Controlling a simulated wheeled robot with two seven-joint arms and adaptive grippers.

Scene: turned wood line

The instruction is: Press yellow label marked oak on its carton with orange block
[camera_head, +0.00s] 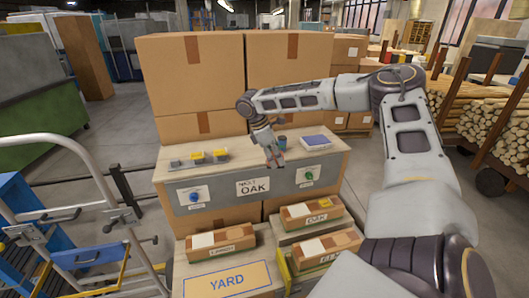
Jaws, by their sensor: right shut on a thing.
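My right gripper (273,160) is over the right half of the bench top, shut on a small orange-red block whose shape is mostly hidden by the fingers. The carton marked OAK (309,215) lies on the lower table, with a white patch and a tan round patch on top. Two small yellow labels, a left one (197,156) and a right one (220,154), show on grey holders at the bench's left; their print is too small to read. A third grey holder (175,164) shows no yellow. My left gripper is not in view.
A sign (253,187) on the bench front reads "NEXT OAK", between two round buttons. A dark blue cup (283,142) and a blue-and-white box (314,142) stand near the gripper.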

